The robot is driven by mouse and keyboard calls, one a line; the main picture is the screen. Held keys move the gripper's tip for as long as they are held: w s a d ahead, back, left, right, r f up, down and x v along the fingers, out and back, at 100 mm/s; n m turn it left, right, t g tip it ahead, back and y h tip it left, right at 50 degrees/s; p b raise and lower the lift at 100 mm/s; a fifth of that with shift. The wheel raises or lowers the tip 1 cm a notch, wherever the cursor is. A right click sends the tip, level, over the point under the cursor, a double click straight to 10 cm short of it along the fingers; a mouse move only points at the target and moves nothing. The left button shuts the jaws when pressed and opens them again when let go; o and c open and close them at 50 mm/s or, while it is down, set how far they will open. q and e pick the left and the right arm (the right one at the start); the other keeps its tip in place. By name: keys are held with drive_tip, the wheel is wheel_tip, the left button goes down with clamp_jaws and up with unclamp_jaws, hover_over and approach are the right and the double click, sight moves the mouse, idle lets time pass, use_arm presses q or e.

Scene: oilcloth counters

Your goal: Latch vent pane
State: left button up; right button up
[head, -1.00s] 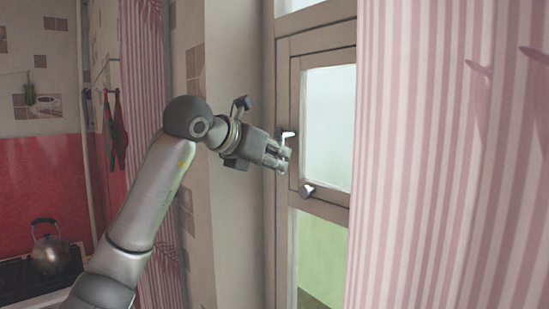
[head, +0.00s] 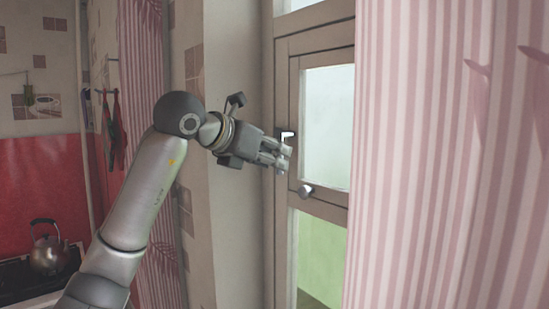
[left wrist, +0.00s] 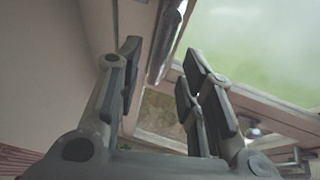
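The vent pane (head: 327,125) is the upper framed pane of the window in the head view, and it looks closed against its frame. A small metal latch handle (head: 288,135) sits on the left side of its frame. My left gripper (head: 285,157) is just below the latch handle, in front of the frame. In the left wrist view its two fingers (left wrist: 163,85) are spread, with nothing between the tips. A metal bar (left wrist: 168,42), perhaps the latch handle, shows beyond and between them. Whether the fingers touch it cannot be told. My right gripper is not in view.
A round knob (head: 306,190) sits on the frame below the gripper and also shows in the left wrist view (left wrist: 254,131). A pink striped curtain (head: 430,150) covers the right. A wall edge (head: 225,200) stands left of the window. A kettle (head: 49,250) is far left.

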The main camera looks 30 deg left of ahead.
use_arm(q)
drive_tip(key=v, duration=1)
drive_tip(key=shift+s, duration=0.3)
drive_tip(key=shift+a+r, duration=0.1)
